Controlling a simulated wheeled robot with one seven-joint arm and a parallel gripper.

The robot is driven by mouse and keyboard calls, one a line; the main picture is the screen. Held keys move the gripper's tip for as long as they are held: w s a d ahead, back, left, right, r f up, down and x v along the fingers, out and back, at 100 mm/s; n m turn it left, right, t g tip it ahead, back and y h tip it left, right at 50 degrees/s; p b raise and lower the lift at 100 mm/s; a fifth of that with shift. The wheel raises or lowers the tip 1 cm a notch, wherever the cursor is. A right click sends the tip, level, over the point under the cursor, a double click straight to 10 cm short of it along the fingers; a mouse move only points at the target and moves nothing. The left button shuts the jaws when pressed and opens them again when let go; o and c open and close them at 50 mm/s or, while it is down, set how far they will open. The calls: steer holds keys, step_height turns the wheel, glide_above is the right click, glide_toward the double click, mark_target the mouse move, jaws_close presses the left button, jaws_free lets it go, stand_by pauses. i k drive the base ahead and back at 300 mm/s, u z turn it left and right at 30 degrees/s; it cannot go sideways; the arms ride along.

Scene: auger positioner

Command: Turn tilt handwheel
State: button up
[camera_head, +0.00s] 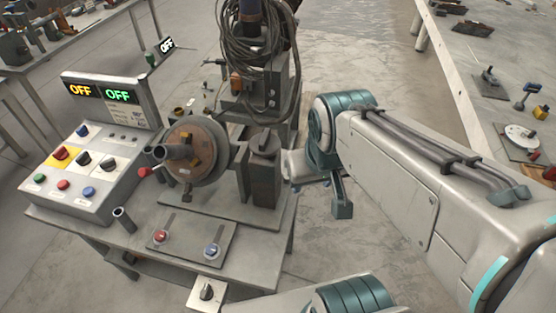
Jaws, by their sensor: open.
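I cannot tell for sure which part is the tilt handwheel. A small red knob (145,172) shows left of the disc, low down. My gripper (322,193) is at the end of the arm, right of the positioner's grey block (264,165) and apart from the disc. One teal finger hangs down in view; the rest is partly hidden by the wrist. It is open, with nothing seen in it.
A control box (85,170) with two OFF displays and coloured buttons stands left on the positioner's table (90,228). A plate with red and blue knobs (188,240) lies in front. Coiled cables (262,40) hang behind. A tool bench (470,60) is at right; floor between is clear.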

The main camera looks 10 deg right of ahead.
mark_target(266, 144)
steer(key=k, duration=1.3)
steer(key=u, duration=0.65)
steer(key=i, duration=1.35)
steer(key=z, duration=0.4)
